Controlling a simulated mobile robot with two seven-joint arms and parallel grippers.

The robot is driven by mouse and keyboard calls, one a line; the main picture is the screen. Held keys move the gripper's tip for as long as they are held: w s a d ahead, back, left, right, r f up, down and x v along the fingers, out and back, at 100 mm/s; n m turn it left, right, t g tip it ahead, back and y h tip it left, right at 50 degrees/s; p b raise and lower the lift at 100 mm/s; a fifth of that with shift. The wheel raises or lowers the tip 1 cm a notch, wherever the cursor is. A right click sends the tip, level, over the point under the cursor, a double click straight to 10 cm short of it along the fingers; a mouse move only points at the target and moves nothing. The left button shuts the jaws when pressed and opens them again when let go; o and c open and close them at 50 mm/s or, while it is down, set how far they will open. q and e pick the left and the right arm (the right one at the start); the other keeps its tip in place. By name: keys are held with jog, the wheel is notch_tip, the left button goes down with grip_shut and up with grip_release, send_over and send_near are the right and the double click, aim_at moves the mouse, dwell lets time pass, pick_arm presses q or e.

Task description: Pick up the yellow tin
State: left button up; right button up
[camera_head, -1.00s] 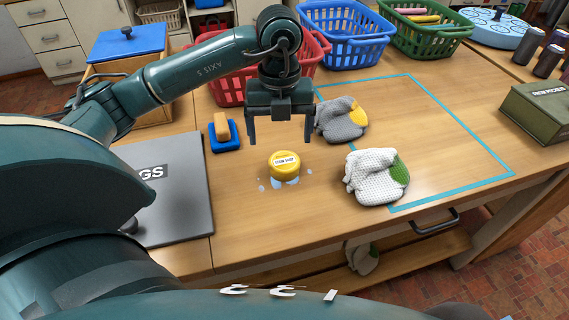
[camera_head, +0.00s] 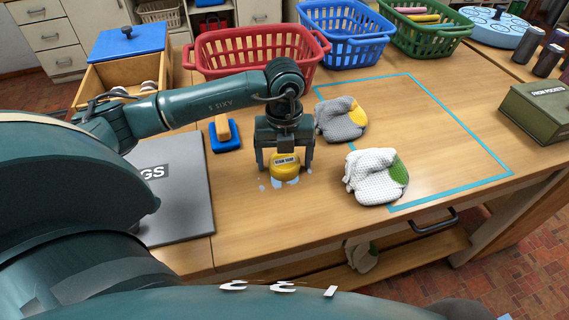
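The yellow tin (camera_head: 285,172) is a small round tin with a white label on its side. It sits on the wooden table in the middle of the head view. My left gripper (camera_head: 285,168) is lowered over it, pointing down, with one finger on each side of the tin. The fingers look open, with a small gap beside the tin. The gripper body hides part of the tin's far side. My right gripper is not in view.
A grey and yellow glove (camera_head: 341,120) and a white and green glove (camera_head: 376,176) lie to the right. Red (camera_head: 205,52) and blue (camera_head: 345,38) baskets stand behind. Light spots mark the table around the tin.

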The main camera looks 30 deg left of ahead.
pick_arm(q)
jog(key=c, duration=1)
